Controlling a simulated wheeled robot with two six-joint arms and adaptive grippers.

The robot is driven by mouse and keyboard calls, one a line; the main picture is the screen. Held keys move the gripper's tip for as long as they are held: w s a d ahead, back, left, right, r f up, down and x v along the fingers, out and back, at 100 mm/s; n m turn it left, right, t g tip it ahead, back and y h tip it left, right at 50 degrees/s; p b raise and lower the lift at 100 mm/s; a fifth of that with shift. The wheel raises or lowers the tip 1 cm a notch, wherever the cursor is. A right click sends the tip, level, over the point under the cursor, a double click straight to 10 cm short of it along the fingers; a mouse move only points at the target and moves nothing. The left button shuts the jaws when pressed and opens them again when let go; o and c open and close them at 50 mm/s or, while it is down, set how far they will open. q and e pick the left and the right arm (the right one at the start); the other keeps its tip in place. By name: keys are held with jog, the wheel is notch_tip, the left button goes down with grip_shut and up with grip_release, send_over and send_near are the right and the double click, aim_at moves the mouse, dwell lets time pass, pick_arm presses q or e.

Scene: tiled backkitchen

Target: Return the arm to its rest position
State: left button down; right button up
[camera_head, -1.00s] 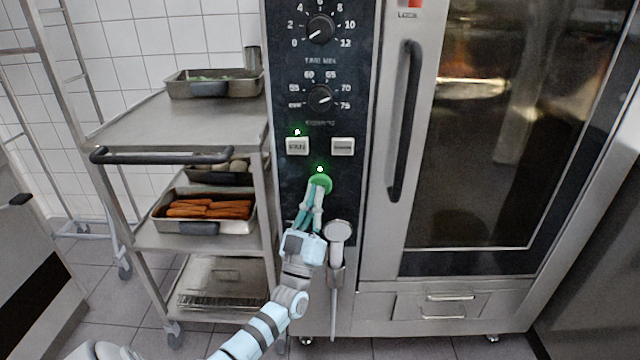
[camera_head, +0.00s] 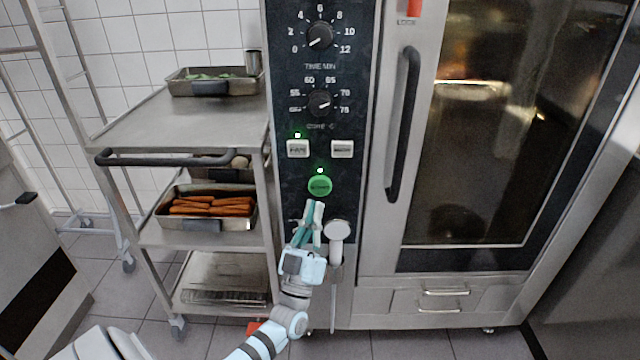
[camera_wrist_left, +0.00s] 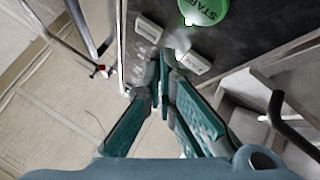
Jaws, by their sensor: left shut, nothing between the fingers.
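My left gripper (camera_head: 314,208) is shut and empty. In the head view its fingertips point up, just below the round green start button (camera_head: 320,186) on the oven's dark control panel (camera_head: 290,205), and the whole button shows clear of them. In the left wrist view the closed fingertips (camera_wrist_left: 164,58) show in the middle, with the green button (camera_wrist_left: 203,10) at the top edge, apart from them. Small green lights glow above the button and above the left white switch (camera_head: 298,149). My right gripper is not in view.
A hand shower (camera_head: 337,231) hangs right beside my left gripper. A steel trolley (camera_head: 190,125) with trays stands to the left, carrots (camera_head: 211,206) on its middle shelf. The oven door (camera_head: 480,150) with its long handle (camera_head: 403,125) is to the right. Open floor lies below.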

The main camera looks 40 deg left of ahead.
pick_arm(q)
jog(key=shift+f, duration=0.1)
dwell(0.7)
